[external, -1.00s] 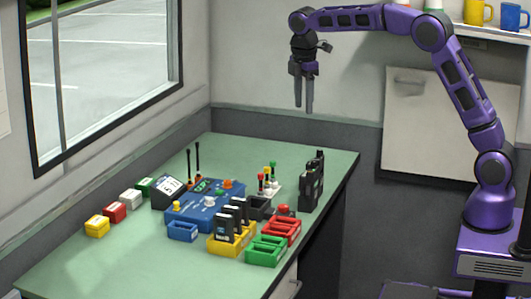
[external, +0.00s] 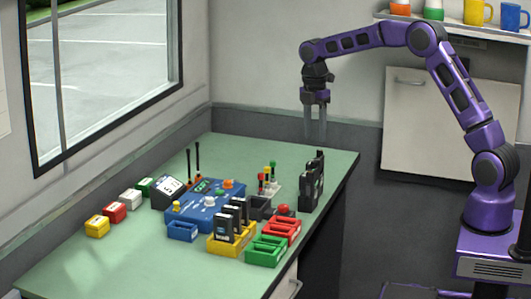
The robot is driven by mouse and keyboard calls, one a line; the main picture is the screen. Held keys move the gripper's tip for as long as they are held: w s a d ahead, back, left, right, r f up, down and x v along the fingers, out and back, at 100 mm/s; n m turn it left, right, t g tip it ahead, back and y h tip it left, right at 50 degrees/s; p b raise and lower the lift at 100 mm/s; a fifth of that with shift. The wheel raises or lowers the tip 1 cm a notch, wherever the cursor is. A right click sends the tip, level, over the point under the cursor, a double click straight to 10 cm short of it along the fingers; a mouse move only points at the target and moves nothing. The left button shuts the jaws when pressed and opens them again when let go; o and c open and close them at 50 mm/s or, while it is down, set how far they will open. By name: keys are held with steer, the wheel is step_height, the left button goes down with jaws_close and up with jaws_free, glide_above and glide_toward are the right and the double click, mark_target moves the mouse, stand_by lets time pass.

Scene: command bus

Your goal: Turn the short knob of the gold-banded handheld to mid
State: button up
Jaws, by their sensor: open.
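Several black handhelds (external: 222,229) stand upright in a yellow tray (external: 218,247) near the table's front. More black handheld-like units (external: 311,186) stand at the table's right edge. Two thin black antennas (external: 197,160) with orange-red lower parts rise behind the blue console. A gold band and a short knob are too small to make out on any of them. My gripper (external: 315,136) points down in the air above the table's far right edge, open and empty. It is above the right-edge units and apart from everything.
A blue console (external: 195,211) with knobs and a tilted display (external: 170,189) fill the table's middle. Red (external: 296,231) and green (external: 282,252) trays stand at the front right, a small blue tray (external: 182,236) further left. Small coloured boxes line the left. The near-left green tabletop (external: 110,265) is clear.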

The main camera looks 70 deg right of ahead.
step_height(320, 180, down, 8)
steer(key=shift+s+r, duration=0.15)
steer(key=shift+r, duration=0.1)
jaws_close()
stand_by(0.3)
